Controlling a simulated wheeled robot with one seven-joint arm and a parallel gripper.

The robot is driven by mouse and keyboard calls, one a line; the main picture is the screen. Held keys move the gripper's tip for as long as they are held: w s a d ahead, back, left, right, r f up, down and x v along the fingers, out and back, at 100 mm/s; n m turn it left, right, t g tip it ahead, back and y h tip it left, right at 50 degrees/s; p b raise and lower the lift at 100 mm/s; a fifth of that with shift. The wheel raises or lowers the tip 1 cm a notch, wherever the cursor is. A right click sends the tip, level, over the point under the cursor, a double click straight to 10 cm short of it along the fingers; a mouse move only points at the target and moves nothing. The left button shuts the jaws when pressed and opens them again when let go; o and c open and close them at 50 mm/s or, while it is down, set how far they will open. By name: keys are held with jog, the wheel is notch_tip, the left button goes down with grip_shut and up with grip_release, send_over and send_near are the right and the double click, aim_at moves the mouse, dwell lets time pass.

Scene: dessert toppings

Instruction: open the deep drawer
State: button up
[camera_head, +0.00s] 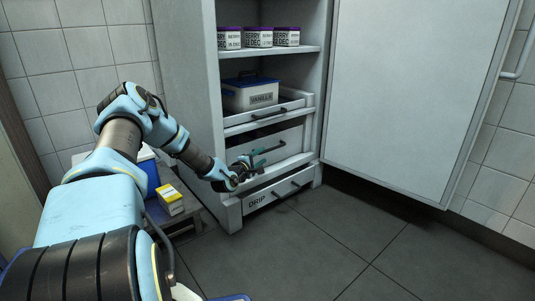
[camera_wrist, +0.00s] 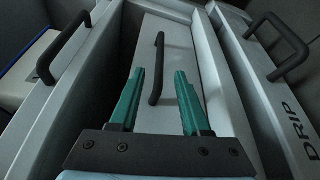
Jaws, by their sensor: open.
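The deep drawer is the tall grey front (camera_head: 286,140) in the middle of the cabinet, between an upper pull-out and a low drawer marked DRIP. In the wrist view its front (camera_wrist: 190,45) looks set back between its neighbours. Its dark bar handle (camera_wrist: 157,68) shows between my two teal fingertips. My gripper (camera_head: 259,158) is open and empty in front of this drawer; it also shows in the wrist view (camera_wrist: 161,75). I cannot tell whether the fingers reach around the handle. In the head view my gripper partly covers the drawer front.
The upper pull-out (camera_head: 292,106) holds a VANILLA tub (camera_head: 249,93). The DRIP drawer (camera_head: 256,200) sits below, with a dark handle (camera_wrist: 278,48). Berry boxes (camera_head: 258,37) stand on the shelf above. The cabinet door (camera_head: 408,85) is open at right. A yellow box (camera_head: 170,200) lies left. Floor ahead is clear.

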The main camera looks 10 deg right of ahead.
aim_at(270, 150)
jog(key=b+x, duration=0.2)
jog(key=x, duration=0.2)
jog(key=b+x, duration=0.2)
jog(key=x, duration=0.2)
jog(key=shift+w+d+f, duration=0.2)
jog(key=shift+f, duration=0.05)
jog(key=shift+w+d+r, duration=0.15)
jog(key=shift+w+d, duration=0.2)
jog(key=shift+w, duration=0.05)
grip_shut()
dwell(0.7)
